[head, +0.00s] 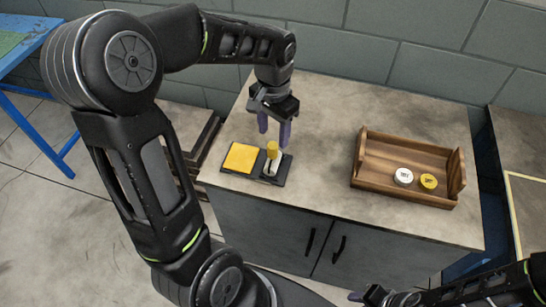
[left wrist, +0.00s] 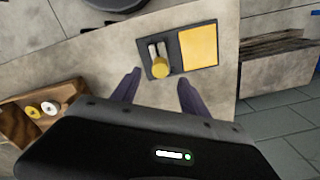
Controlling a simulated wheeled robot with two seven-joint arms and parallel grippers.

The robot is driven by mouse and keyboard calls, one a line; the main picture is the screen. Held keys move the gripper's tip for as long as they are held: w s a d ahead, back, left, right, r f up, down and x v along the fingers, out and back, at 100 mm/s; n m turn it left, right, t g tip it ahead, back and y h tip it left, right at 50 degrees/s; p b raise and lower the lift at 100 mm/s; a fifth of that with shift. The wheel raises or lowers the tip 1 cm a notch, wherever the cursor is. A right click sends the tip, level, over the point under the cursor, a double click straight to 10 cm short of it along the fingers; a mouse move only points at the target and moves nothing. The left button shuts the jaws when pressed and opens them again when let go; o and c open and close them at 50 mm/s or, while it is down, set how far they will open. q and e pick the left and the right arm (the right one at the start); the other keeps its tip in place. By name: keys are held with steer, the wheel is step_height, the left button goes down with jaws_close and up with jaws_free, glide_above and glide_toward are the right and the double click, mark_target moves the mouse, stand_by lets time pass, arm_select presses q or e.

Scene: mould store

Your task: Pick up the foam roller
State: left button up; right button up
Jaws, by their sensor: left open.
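My left gripper (head: 274,128) is open and empty, pointing down just above the roller. In the left wrist view its two purple fingers (left wrist: 158,76) stand apart on either side of the roller, not visibly touching it. My right gripper (head: 362,296) is low at the right, its jaws unclear.
A flat yellow pad (head: 241,157) lies on the same tray, left of the roller. A wooden box (head: 385,150) stands at the right of the counter, with a white disc (head: 403,176) and a yellow disc (head: 428,181) in it. The counter between is clear. A wall runs behind.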

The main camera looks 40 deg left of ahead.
mark_target(273, 145)
arm_select(q)
steer(key=shift+f, duration=0.15)
step_height(273, 145, down, 5)
steer(key=shift+s+f+p, duration=0.1)
steer(key=shift+s+p, duration=0.05)
steer(key=shift+p, duration=0.55)
steer(key=shift+c, duration=0.4)
jaws_close()
stand_by(1.1)
